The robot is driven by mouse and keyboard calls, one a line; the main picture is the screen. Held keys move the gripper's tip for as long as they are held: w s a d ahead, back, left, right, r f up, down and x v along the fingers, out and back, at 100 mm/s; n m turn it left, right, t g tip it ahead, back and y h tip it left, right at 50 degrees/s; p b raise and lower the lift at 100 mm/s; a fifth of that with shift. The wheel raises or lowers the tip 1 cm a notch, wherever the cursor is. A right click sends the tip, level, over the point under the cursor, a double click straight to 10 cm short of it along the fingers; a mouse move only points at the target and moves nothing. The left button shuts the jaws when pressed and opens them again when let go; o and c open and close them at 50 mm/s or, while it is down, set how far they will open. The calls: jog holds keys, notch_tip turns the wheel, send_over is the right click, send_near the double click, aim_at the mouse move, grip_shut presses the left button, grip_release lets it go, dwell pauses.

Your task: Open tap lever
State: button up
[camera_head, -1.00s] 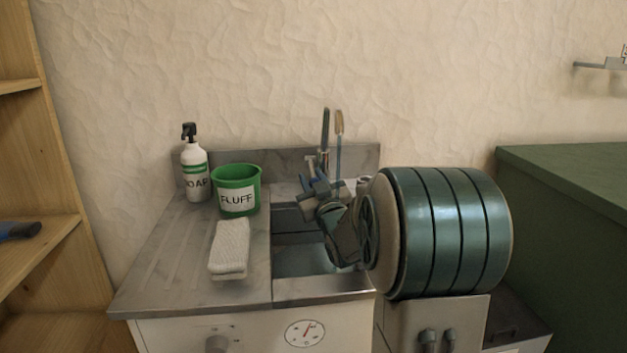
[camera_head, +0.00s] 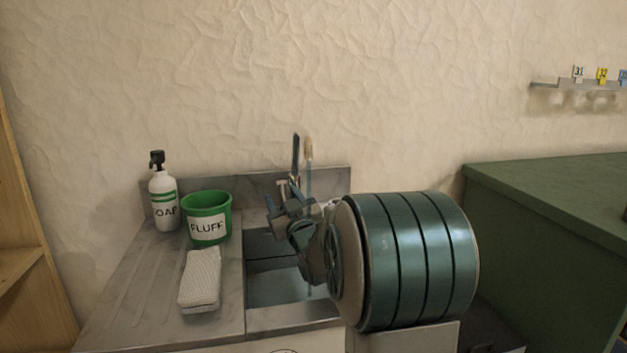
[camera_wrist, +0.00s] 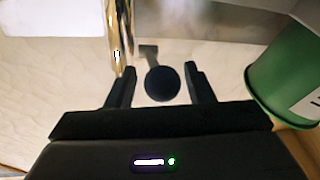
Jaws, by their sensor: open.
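The tap (camera_head: 296,155) rises at the back of the sink, a tall curved metal spout. It also shows in the wrist view (camera_wrist: 120,38), just left of the fingers. A dark round knob on a short stem, which looks like the tap lever (camera_wrist: 162,83), shows between my fingers in the wrist view. My gripper (camera_wrist: 160,85) is open, with one finger on each side of the knob and visible gaps to both. In the head view my gripper (camera_head: 281,207) is in front of the tap's base, and my arm hides part of the sink.
A green bucket labelled FLUFF (camera_head: 206,218) stands left of the sink and shows close at the right in the wrist view (camera_wrist: 290,75). A soap bottle (camera_head: 163,195) and a white folded cloth (camera_head: 200,280) are on the drainer. A green cabinet (camera_head: 560,200) stands at right.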

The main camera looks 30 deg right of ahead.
notch_tip(320, 180, up, 3)
jog(key=shift+f+p, duration=0.1)
jog(key=shift+p, duration=0.2)
jog(key=s+d+r+p, duration=0.2)
jog(key=s+d+r, duration=0.4)
jog(key=s+d, duration=0.2)
jog(key=shift+d, duration=0.15)
